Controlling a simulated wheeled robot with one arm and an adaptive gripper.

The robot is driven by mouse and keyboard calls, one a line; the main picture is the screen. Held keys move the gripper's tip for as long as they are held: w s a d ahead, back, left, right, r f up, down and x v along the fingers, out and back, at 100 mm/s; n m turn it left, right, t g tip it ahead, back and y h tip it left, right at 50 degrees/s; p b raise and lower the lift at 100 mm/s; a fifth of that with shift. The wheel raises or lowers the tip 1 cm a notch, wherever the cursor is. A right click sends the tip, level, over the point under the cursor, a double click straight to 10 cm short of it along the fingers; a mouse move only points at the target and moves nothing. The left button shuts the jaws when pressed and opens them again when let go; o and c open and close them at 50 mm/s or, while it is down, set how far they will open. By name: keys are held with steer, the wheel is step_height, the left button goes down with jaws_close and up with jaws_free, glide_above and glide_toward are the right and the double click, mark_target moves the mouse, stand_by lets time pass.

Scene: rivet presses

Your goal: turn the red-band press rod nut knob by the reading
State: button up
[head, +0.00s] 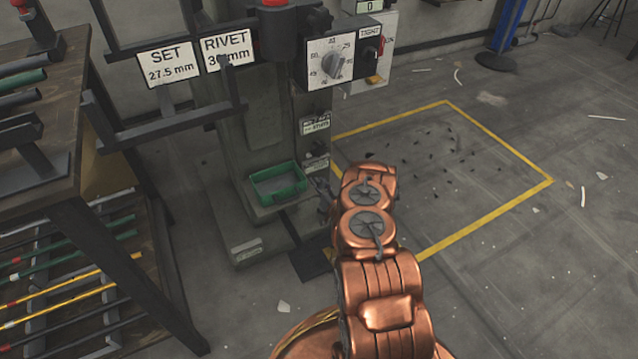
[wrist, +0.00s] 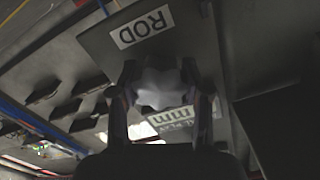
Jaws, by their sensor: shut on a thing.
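The grey lobed rod nut knob (wrist: 162,88) sits between the two dark fingers of my gripper (wrist: 161,72) in the wrist view, below a white ROD label (wrist: 142,25). My gripper is shut on the knob, one finger on each side. In the head view my gripper (head: 321,186) is low at the press column (head: 262,125), right of the green tray; the knob itself cannot be made out there. The SET plate (head: 168,65) reads 27.5 mm. The RIVET plate (head: 226,47) is partly covered, and its number is not fully readable.
A dial panel with a grey pointer knob (head: 334,65) is higher on the press. A green tray (head: 277,184) stands beside my gripper. A rack with rods (head: 70,290) is at the left. Open floor with a yellow outlined square (head: 492,223) lies at the right.

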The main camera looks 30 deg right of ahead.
steer(key=m, duration=0.5)
steer(key=shift+a+m, duration=0.1)
steer(key=shift+m, duration=0.2)
steer(key=m+b, duration=0.1)
steer(key=m, duration=0.3)
steer(key=shift+m, duration=0.4)
steer(key=o, duration=1.2)
steer(key=shift+c, duration=0.2)
steer(key=s, duration=1.2)
steer(key=shift+a, duration=0.45)
